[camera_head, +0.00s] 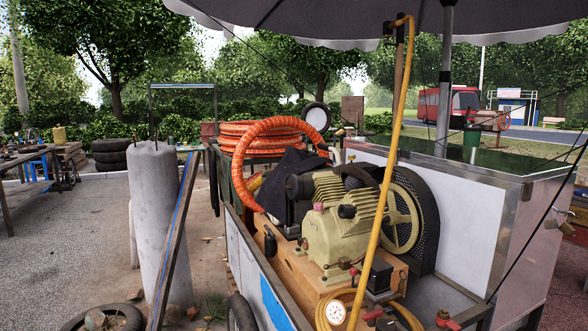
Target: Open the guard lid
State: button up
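A compressor (335,225) with a cream-coloured pump body sits on a wooden base in the cart (245,262). At its right side is a spoked cream flywheel (401,222). A black mesh guard (428,212) curves around the flywheel's back and right side. The flywheel's face shows uncovered from this side. I cannot tell which part of the guard is a lid, nor any hinge or handle on it. A yellow pipe (385,185) stands in front of part of the flywheel. My gripper is not in view.
A coiled orange hose (262,134) lies behind the compressor. A metal box with a dark top (470,170) stands at the right. A concrete post (157,220) and leaning plank (176,240) stand left of the cart. A pressure gauge (335,312) is at the front. Open ground lies left.

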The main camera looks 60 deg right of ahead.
aim_at(369, 167)
jog(key=i+j, duration=0.35)
jog(key=i, duration=0.2)
jog(key=i+j, duration=0.3)
jog(key=i, duration=0.25)
jog(key=i+z, duration=0.25)
jog(key=z, duration=0.2)
jog(key=i+z, duration=0.25)
jog(key=z, duration=0.2)
jog(key=i+j+z, duration=0.2)
jog(key=z, duration=0.25)
jog(key=i+j+z, duration=0.1)
jog(key=z, duration=0.35)
jog(key=i+j+z, duration=0.15)
jog(key=z, duration=0.3)
jog(key=i+j+z, duration=0.2)
jog(key=z, duration=0.25)
